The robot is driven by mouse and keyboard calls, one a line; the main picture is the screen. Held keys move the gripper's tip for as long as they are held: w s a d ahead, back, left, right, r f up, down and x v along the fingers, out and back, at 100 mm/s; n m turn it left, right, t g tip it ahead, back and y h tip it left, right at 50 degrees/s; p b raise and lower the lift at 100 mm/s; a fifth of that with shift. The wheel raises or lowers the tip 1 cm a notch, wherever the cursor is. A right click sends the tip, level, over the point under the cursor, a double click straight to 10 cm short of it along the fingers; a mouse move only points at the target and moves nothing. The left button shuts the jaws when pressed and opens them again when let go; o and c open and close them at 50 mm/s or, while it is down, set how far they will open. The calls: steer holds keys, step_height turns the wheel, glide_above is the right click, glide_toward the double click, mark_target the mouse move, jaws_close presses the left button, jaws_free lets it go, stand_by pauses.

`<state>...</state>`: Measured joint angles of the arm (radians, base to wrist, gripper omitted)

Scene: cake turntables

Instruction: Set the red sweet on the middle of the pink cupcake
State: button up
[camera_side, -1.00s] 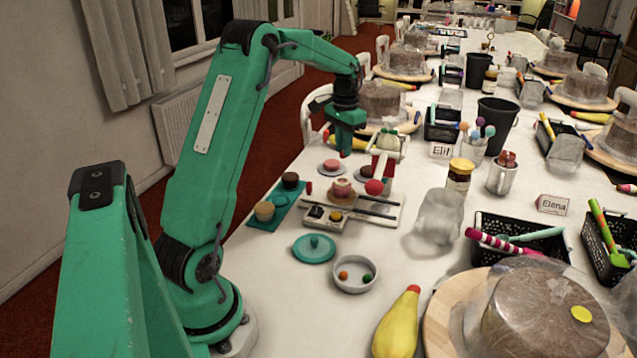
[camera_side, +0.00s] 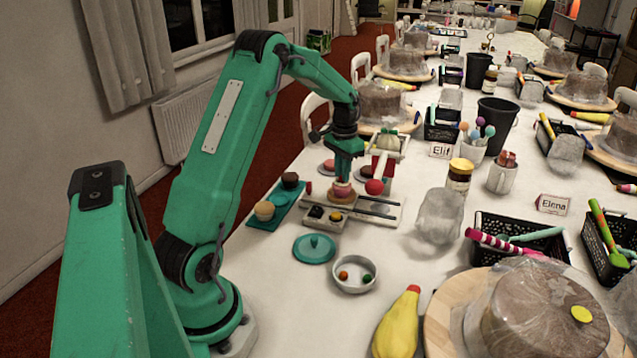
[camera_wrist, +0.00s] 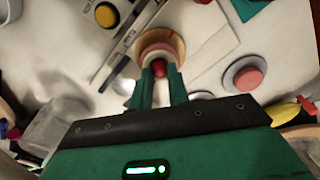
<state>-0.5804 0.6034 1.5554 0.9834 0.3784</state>
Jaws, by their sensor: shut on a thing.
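The pink cupcake (camera_side: 340,192) stands on a small round wooden turntable (camera_side: 352,199) in the middle of the work area. My gripper (camera_side: 342,181) points straight down over it, its tips at the cupcake's top. In the wrist view my gripper (camera_wrist: 160,72) is shut on the red sweet (camera_wrist: 159,69), which shows between the two fingertips. The pink cupcake top (camera_wrist: 158,48) shows around and behind the sweet there. The fingers hide most of the sweet in the side view. I cannot tell whether the sweet touches the cupcake.
A red ball (camera_side: 374,187) on the stand is close right of my gripper. A teal tray (camera_side: 282,211) with cupcakes lies left. A clear jar (camera_side: 440,216) stands right.

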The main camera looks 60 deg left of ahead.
steer(key=shift+f, duration=0.2)
steer(key=o, duration=0.7)
steer(key=shift+r, duration=0.15)
step_height(320, 180, up, 12)
steer(key=shift+r, duration=0.1)
stand_by(0.5)
steer(key=shift+d, duration=0.1)
stand_by(0.4)
